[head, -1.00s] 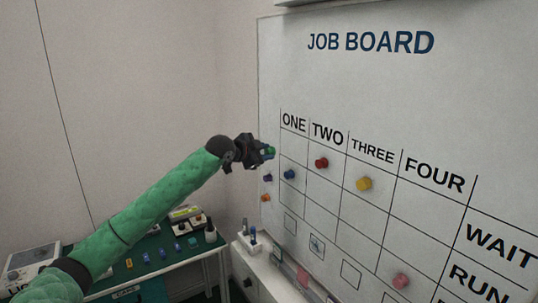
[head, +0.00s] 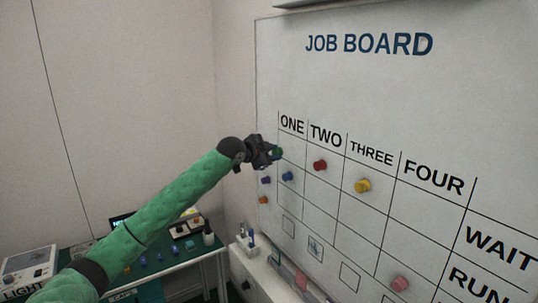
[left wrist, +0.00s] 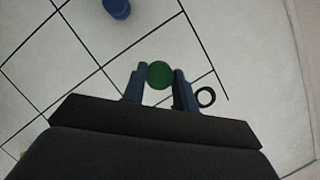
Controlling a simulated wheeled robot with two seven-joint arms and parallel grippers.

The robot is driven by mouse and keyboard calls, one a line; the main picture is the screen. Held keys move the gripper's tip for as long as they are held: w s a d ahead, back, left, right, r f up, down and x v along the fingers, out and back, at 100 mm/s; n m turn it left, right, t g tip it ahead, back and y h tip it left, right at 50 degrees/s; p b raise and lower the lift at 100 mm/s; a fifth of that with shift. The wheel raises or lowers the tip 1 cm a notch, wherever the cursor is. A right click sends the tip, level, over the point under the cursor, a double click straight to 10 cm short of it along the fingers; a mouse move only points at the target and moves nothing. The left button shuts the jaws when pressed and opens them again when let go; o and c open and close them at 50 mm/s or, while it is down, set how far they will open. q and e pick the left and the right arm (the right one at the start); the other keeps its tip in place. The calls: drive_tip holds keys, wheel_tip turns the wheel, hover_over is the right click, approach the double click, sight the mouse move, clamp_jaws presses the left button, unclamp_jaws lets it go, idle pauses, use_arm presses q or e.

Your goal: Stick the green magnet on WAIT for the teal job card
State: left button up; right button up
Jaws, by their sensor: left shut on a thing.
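My left gripper (head: 274,152) is shut on the green magnet (head: 278,153), at the left edge of column ONE, just below its heading. In the left wrist view the green magnet (left wrist: 159,74) sits between both fingertips in front of the grid. I cannot tell whether it touches the board. The WAIT label (head: 500,243) marks the top row, at the right end of the grid on the job board (head: 460,110). Card outlines show below the grid; one (head: 315,248) has a marking, but I cannot make out a teal card. My right gripper is not in view.
A blue magnet (head: 287,176) is lower in column ONE. A red magnet (head: 320,165) is under TWO, a yellow one (head: 363,185) under THREE, a pink one (head: 400,283) under FOUR. Purple (head: 266,180) and orange (head: 263,199) magnets sit left of the grid. A bench stands lower left.

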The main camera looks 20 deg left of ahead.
sight(281, 149)
use_arm(q)
drive_tip(key=shift+w+d+f, duration=0.1)
drive_tip(key=shift+w+d, duration=0.15)
drive_tip(key=shift+w, duration=0.25)
drive_tip(key=shift+w+d, duration=0.45)
drive_tip(key=shift+w, duration=0.05)
drive_tip(key=shift+w+d, duration=0.4)
drive_tip(key=shift+w, duration=0.15)
drive_tip(key=shift+w+d, duration=0.25)
drive_tip(key=shift+w, duration=0.1)
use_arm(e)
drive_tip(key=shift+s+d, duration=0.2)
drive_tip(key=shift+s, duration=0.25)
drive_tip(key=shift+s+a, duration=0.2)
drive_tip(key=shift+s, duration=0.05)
use_arm(q)
drive_tip(key=o, duration=0.8)
drive_tip(key=shift+c, duration=0.2)
drive_tip(key=shift+o, duration=1.3)
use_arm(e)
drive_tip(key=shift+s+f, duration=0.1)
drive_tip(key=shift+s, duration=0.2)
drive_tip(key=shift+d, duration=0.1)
